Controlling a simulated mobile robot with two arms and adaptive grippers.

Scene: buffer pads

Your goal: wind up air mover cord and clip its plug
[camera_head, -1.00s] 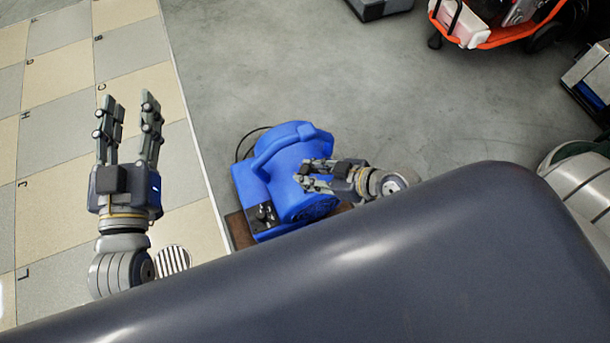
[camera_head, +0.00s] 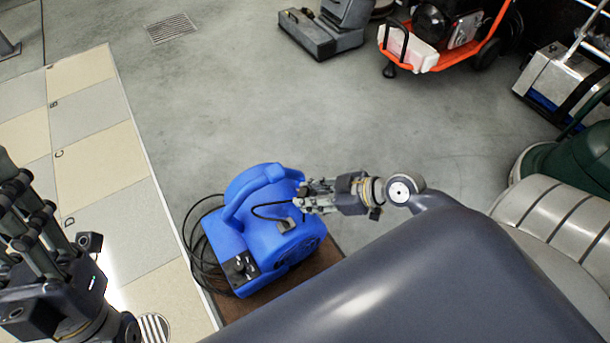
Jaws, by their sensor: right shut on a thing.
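The blue air mover (camera_head: 262,232) stands on a brown base in the middle of the view, its dark control panel (camera_head: 240,268) facing the lower left. Its black cord (camera_head: 190,240) lies in several loops around the left side, and one strand (camera_head: 262,213) runs over the housing to my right gripper. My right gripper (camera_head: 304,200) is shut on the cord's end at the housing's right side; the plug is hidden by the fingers. A small grey clip (camera_head: 287,225) sits on the housing just below the fingertips. My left gripper (camera_head: 28,212) is open and empty at the left edge, partly cut off.
Brown base (camera_head: 325,262) under the air mover. Pale checkered tiles (camera_head: 95,150) lie left, open grey concrete floor (camera_head: 290,110) behind. A grey machine (camera_head: 322,38), an orange cart (camera_head: 425,60) and a silver-blue machine (camera_head: 560,80) stand at the back and right.

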